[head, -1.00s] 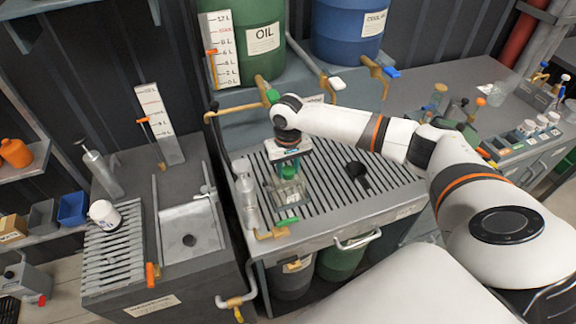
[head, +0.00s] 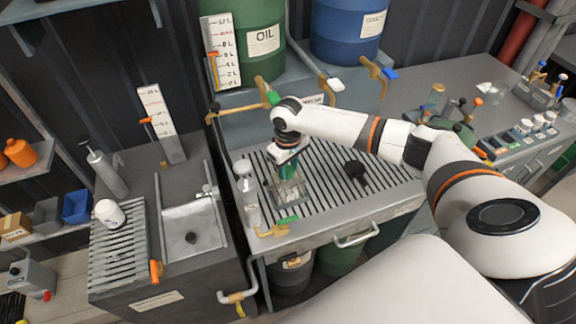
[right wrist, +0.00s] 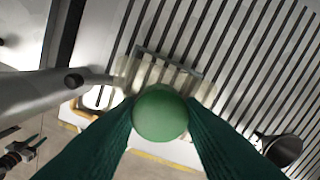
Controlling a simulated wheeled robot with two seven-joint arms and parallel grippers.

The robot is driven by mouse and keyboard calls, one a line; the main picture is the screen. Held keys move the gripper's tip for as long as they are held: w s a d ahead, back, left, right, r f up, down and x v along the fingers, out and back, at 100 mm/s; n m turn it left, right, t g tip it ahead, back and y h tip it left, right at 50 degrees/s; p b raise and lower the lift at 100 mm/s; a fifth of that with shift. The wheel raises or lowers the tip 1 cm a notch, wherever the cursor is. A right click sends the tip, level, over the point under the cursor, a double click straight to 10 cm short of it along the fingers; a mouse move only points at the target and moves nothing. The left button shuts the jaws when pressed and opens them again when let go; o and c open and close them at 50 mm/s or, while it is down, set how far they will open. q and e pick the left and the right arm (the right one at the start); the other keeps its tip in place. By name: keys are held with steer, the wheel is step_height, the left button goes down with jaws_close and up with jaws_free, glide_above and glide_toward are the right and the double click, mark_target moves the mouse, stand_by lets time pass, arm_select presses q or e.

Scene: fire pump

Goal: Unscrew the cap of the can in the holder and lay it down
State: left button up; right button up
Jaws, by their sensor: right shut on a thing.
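My right gripper (head: 288,180) points down over the slatted metal grate (head: 330,205) in the head view. Its green fingers are shut on a rounded green cap (right wrist: 161,114), which shows between the fingertips in the right wrist view. The pale, see-through holder (head: 295,192) stands on the grate just below and around the fingertips. Its edge also shows behind the cap in the right wrist view (right wrist: 190,76). The can's body is hidden under the cap and fingers, and I cannot tell whether the cap is still on it. My left gripper is out of view.
A grey bottle (head: 247,195) stands close to the left of the holder. A black funnel-like thing (head: 356,170) lies to the right on the grate. Bare grate lies between and beyond them. Oil drum (head: 257,40) and blue drum (head: 348,30) stand behind, with taps over the grate.

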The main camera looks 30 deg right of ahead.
steer(key=shift+r+n+p, duration=0.1)
steer(key=shift+n+p, duration=0.55)
steer(key=shift+n, duration=1.65)
steer(key=shift+n+p, duration=0.5)
steer(key=shift+n, duration=1.8)
